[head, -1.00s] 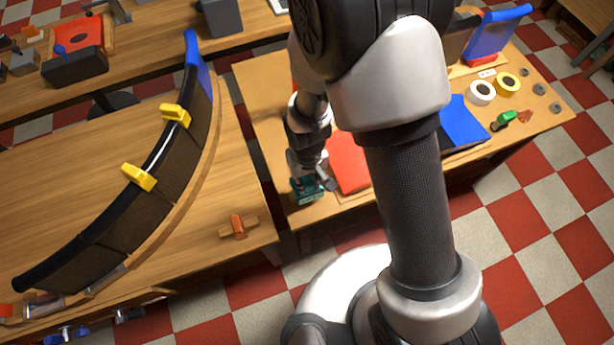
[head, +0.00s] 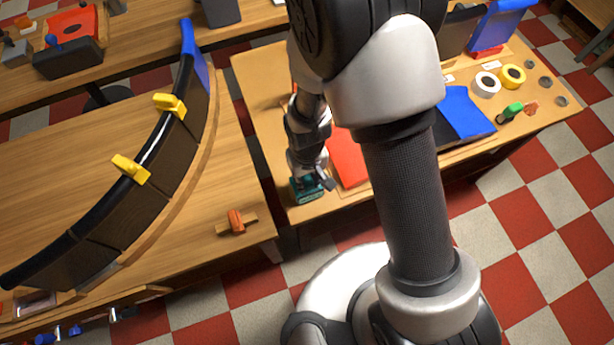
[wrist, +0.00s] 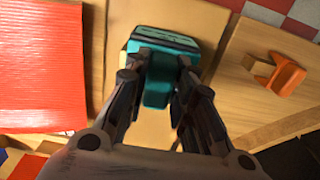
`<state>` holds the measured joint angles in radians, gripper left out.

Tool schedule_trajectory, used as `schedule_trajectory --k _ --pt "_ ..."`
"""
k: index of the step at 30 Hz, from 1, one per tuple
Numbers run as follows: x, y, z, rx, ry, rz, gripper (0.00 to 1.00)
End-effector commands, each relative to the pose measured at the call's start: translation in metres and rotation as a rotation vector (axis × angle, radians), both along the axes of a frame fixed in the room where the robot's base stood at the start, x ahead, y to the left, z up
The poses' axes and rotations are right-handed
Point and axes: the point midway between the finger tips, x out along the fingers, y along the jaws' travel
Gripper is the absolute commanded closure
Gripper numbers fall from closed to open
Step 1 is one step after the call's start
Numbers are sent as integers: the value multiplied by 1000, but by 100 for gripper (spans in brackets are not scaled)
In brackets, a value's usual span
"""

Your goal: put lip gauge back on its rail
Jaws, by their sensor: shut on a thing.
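My gripper (head: 309,178) is shut on a teal block (head: 307,190), which may be the lip gauge, at the near left corner of the right table. In the wrist view my gripper (wrist: 158,82) has one finger on each side of the teal block (wrist: 160,60). The block has a wide, dark-striped far part and a narrower part between the fingers. I cannot tell whether it touches the table. An orange piece (head: 236,221) sits across a short wooden bar on the left table; it also shows in the wrist view (wrist: 285,72). I cannot tell which part is the rail.
A curved dark duct segment (head: 140,175) with two yellow clamps (head: 130,168) stands on the left table. A red sheet (head: 346,160) lies right of my gripper. Blue pieces (head: 463,112) and tape rolls (head: 487,84) lie farther right. A gap separates the tables.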

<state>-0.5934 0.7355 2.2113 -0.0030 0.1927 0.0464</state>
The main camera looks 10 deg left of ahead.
Motion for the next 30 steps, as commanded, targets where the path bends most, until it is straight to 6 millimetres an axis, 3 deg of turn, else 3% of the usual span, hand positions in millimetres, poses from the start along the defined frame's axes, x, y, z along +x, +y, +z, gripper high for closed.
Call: schedule_trajectory --k 16,17,27,30 --pt "0 0 -6 0 0 0 100" --pt "0 0 -6 0 0 0 76" --pt "0 0 -6 0 0 0 54" --pt "0 0 -6 0 0 0 54"
